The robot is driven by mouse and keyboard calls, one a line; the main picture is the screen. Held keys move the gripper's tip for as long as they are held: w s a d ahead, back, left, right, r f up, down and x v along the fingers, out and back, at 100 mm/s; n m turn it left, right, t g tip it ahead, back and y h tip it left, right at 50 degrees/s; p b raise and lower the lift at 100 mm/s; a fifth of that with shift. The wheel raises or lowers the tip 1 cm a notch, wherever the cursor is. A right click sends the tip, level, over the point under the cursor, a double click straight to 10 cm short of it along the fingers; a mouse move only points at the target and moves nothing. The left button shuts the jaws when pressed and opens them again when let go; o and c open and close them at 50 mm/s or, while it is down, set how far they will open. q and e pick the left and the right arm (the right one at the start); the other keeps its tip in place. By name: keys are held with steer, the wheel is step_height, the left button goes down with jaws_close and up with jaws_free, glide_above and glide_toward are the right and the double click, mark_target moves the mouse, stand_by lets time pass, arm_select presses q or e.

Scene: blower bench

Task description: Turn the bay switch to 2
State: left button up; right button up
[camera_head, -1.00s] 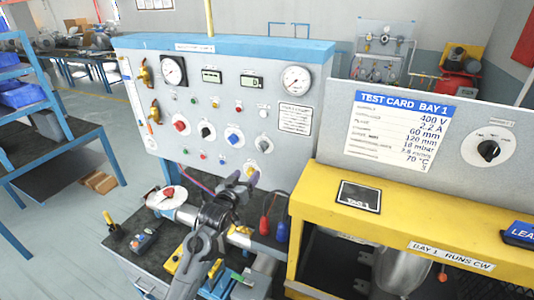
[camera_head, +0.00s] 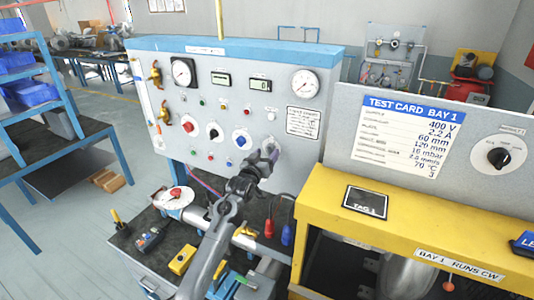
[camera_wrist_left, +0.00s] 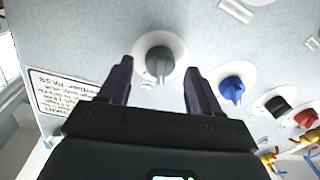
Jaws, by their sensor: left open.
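A grey knob (camera_wrist_left: 160,62) on a white round plate shows in the left wrist view, on the grey control panel (camera_head: 290,160). My left gripper is open, its two dark fingers (camera_wrist_left: 156,85) on either side of this knob in the picture; I cannot tell how near the fingertips are to the panel. In the head view, my left gripper (camera_head: 268,155) is in front of the panel's lower right and covers the grey knob. A black knob (camera_head: 498,157) on a white plate sits on the test card panel at right. Its position markings are too small to read.
Blue (camera_head: 241,139), black (camera_head: 214,132) and red (camera_head: 188,127) knobs stand in a row left of my gripper. The yellow bench frame (camera_head: 400,222) rises at right. A dark bench (camera_head: 130,228) with a yellow box and plugs lies below my arm.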

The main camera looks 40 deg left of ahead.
arm_select(q)
steer(key=shift+w+a, duration=0.2)
steer(key=shift+w, duration=0.4)
steer(key=c, duration=1)
